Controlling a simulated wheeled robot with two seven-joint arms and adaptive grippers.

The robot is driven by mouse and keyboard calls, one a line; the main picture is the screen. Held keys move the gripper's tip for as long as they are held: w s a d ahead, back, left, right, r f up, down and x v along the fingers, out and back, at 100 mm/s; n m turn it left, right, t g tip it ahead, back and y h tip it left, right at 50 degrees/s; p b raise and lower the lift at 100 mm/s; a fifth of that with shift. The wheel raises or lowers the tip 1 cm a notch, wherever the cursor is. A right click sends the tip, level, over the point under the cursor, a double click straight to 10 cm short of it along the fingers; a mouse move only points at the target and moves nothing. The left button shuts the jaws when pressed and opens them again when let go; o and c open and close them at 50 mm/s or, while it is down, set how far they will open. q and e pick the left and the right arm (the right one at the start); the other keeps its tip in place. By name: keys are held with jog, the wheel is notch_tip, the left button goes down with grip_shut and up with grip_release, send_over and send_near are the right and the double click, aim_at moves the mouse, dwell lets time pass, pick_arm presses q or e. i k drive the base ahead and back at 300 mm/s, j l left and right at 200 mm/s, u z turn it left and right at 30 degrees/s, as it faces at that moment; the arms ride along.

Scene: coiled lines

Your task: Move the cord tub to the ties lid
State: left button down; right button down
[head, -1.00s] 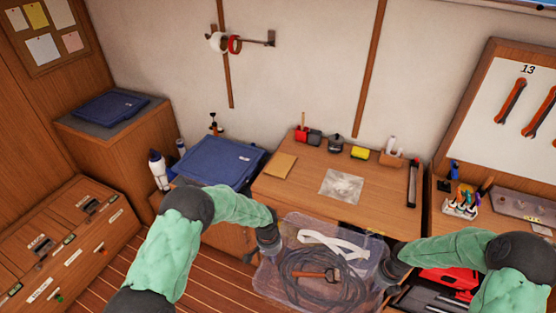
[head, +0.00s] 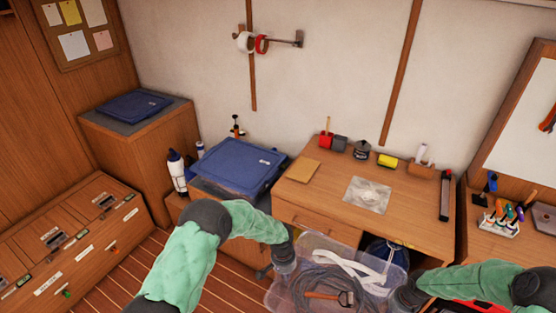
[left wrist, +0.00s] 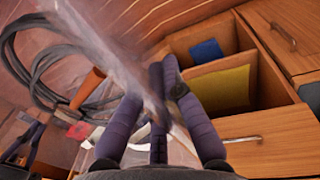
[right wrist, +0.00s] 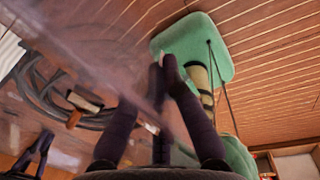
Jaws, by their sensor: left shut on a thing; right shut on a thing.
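The cord tub (head: 275,297) is a clear plastic tub holding a dark coiled cord, a white strap and an orange-handled tool. It is low in the head view, in front of the desk, held between my two grippers. My left gripper (head: 285,262) is shut on its left wall, and my right gripper (head: 403,296) on its right wall. Both wrist views show fingers closed over the clear wall. A blue lid with a small white label (head: 238,163) tops a clear tub left of the desk. Another blue lid (head: 134,104) lies on the far-left cabinet. I cannot read which is the ties lid.
The wooden desk (head: 325,194) carries an envelope, a clear bag and small items along its back. A bottle (head: 177,172) stands left of the labelled lid.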

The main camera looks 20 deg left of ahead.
aim_at(239, 160)
jog(key=j, duration=0.85)
jog(key=i+j, duration=0.15)
jog(key=j, duration=1.55)
jog(key=i, duration=0.05)
